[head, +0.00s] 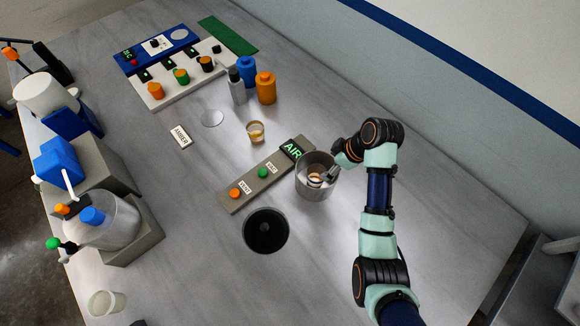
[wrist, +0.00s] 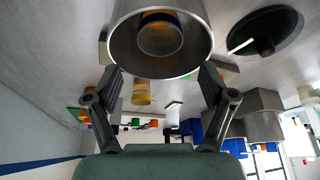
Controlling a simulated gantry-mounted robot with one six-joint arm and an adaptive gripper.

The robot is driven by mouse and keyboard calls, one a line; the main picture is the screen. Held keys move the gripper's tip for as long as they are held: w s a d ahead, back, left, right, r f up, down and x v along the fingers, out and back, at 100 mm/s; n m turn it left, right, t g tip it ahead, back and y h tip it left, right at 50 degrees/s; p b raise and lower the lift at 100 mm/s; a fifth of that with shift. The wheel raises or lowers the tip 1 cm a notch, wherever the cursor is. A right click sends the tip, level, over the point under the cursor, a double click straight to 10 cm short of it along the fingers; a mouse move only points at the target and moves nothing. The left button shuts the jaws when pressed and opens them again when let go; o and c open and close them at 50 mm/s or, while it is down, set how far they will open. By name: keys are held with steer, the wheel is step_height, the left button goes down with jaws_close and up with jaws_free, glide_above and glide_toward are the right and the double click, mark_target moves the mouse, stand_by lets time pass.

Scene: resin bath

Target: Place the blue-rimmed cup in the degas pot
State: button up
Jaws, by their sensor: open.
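The degas pot (head: 301,185) is an open grey metal cylinder at the right end of the grey valve block. A small cup (head: 315,180) stands inside it, with an amber-brown band showing. In the wrist view this cup (wrist: 160,38) sits within the pot (wrist: 125,55), with orange and dark blue around its rim. My gripper (head: 334,174) is at the pot's right rim. In the wrist view my gripper (wrist: 160,82) is open and empty, its fingers apart and clear of the cup. Part of the cup is hidden by the pot wall.
Another amber cup (head: 256,132) stands near the AMBER label (head: 181,136). The black round lid (head: 265,230) lies in front of the pot. The valve block (head: 245,190) has orange and green knobs. Bottles (head: 266,88) stand behind. The table's right side is clear.

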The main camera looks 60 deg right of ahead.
steer(key=shift+w, duration=0.1)
steer(key=w+a+r+t+h, duration=0.2)
steer(key=w+a+r, duration=0.3)
steer(key=w+a, duration=0.65)
steer(key=a+r+t, duration=0.2)
steer(key=a+r, duration=0.3)
steer(key=a, duration=0.4)
steer(key=a+r+t+y, duration=0.1)
steer(key=a+r, duration=0.3)
steer(key=a, duration=0.6)
steer(key=a+r+m+t, duration=0.1)
steer(key=a+r+t, duration=0.2)
steer(key=a, duration=0.7)
step_height(320, 180, up, 3)
steer(key=shift+w+f+y, duration=0.15)
steer(key=shift+w+y, duration=0.15)
steer(key=shift+w, duration=0.1)
